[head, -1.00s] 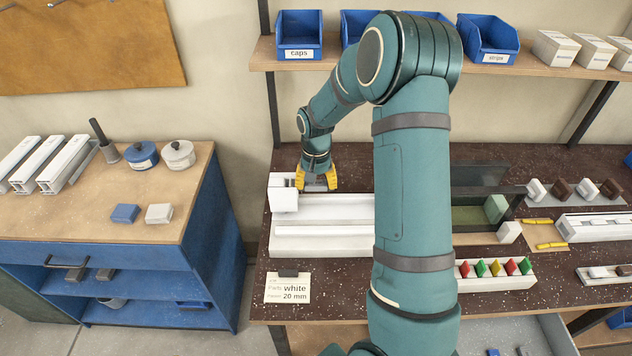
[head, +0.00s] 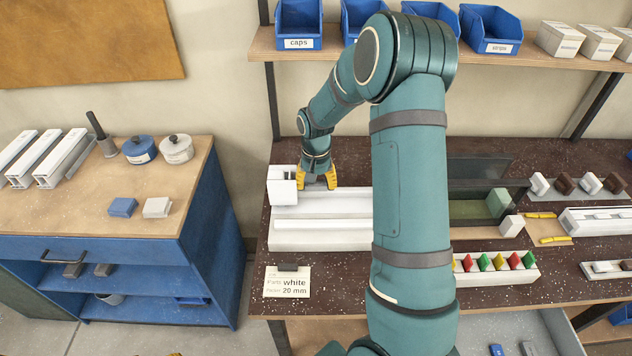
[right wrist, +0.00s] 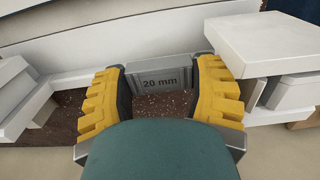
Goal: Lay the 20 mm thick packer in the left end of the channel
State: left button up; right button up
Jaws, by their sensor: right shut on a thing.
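The long white channel (head: 320,240) lies along the left part of the dark bench, partly hidden by my right arm. A white block (head: 282,190) stands at its left end. My right gripper (head: 325,181) is at the channel's left end, just right of that block. In the right wrist view my right gripper (right wrist: 162,76) is shut on a grey packer (right wrist: 160,72) marked "20 mm", its yellow fingers on either side. The packer cannot be made out in the head view. Whether it touches the channel floor, I cannot tell. My left gripper is out of view.
A card (head: 287,282) in front of the channel reads white and 20 mm. A rack of coloured clips (head: 495,268) stands right of my arm. Blue bins (head: 298,25) sit on the shelf above. A blue cabinet (head: 100,240) stands left, across a gap.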

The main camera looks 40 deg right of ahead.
aim_at(316, 201)
jog(key=shift+f+b, duration=1.75)
jog(key=shift+f, duration=0.75)
jog(key=o, duration=0.9)
jog(key=shift+o, duration=0.2)
jog(key=shift+w+r, duration=0.15)
jog(key=shift+w, duration=0.05)
jog(key=shift+r, duration=0.15)
